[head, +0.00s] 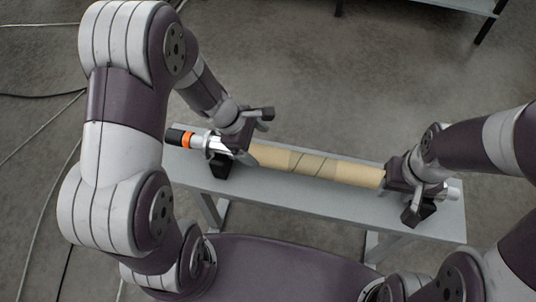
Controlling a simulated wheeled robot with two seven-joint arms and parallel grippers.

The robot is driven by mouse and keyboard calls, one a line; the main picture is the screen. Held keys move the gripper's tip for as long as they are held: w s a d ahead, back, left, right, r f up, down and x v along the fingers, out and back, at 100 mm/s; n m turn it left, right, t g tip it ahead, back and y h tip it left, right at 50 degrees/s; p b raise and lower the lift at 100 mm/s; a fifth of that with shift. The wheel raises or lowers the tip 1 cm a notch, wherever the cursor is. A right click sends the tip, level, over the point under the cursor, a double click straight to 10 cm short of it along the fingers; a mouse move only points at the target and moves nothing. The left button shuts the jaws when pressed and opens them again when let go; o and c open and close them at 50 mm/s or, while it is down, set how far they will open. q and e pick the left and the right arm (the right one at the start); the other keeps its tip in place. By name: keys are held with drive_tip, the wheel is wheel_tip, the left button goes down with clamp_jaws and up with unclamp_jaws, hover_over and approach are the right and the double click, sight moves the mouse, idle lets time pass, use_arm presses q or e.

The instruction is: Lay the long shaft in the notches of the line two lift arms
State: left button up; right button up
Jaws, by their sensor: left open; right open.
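The long shaft lies on a grey bench (300,188), with a brown kraft-coloured roll (318,165) around its middle. Its silver left end (200,141) carries an orange band and a black tip (174,136). Its silver right end (453,192) sticks out past my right gripper. My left gripper (243,138) is open at the shaft between the orange band and the roll. My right gripper (406,193) is open at the shaft just beyond the roll's right end. The grippers hide parts of the shaft. No lift arms or notches can be made out.
Cables (45,127) lie on the concrete floor at the left. A grey table edge (455,5) shows at the top right. The floor behind the bench is clear.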

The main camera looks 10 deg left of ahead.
sight(262, 151)
use_arm(q)
drive_tip(key=x, duration=0.2)
drive_tip(key=b+x, duration=0.1)
drive_tip(key=x, duration=0.3)
drive_tip(key=shift+s+a+f, duration=0.1)
drive_tip(key=shift+s+f, duration=0.05)
drive_tip(key=shift+f, duration=0.4)
drive_tip(key=shift+d+f+b, duration=0.3)
drive_tip(key=shift+d+f, duration=0.05)
drive_tip(key=shift+f, duration=0.05)
drive_tip(key=shift+a, duration=0.1)
drive_tip(key=shift+c, duration=1.3)
clamp_jaws()
drive_tip(key=shift+o, duration=1.8)
unclamp_jaws()
